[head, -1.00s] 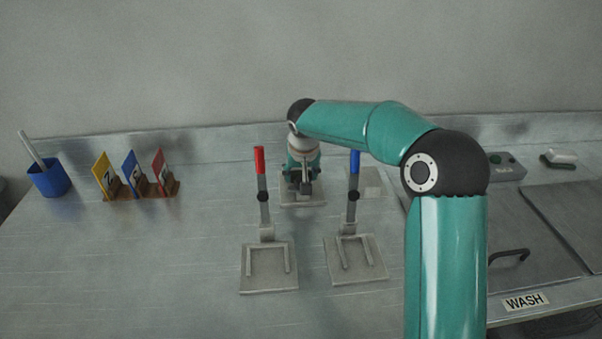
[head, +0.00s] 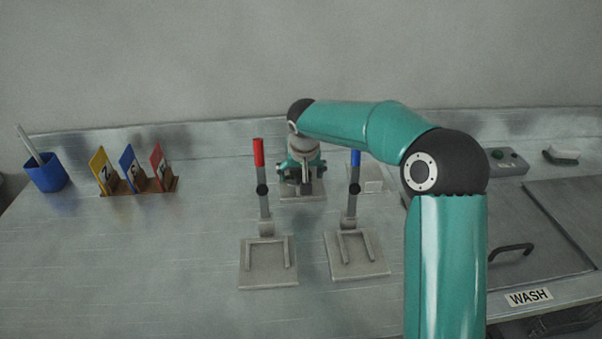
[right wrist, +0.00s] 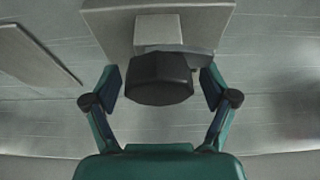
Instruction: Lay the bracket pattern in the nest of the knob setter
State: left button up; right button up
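My right gripper (head: 302,172) reaches down at the back middle of the bench, over a pale plate fixture (head: 303,196). In the right wrist view its fingers (right wrist: 162,88) are spread, one on each side of a dark faceted knob (right wrist: 160,80), with gaps on both sides. The knob stands in front of a pale block and a grey plate (right wrist: 110,18). This fixture may be the knob setter; I cannot tell for sure. I cannot make out a bracket pattern for certain. My left gripper is not in view.
Two plate fixtures stand in front, one with a red-tipped lever (head: 259,153), one with a blue-tipped lever (head: 355,160). Coloured cards (head: 130,168) and a blue cup (head: 48,174) are left. A handled lid (head: 545,235) is right. The left front bench is clear.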

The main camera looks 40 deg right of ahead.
jog(key=shift+r, duration=0.1)
jog(key=v, duration=1.1)
jog(key=shift+s+a+r, duration=0.1)
jog(key=shift+a+r, duration=0.05)
jog(key=shift+r, duration=0.2)
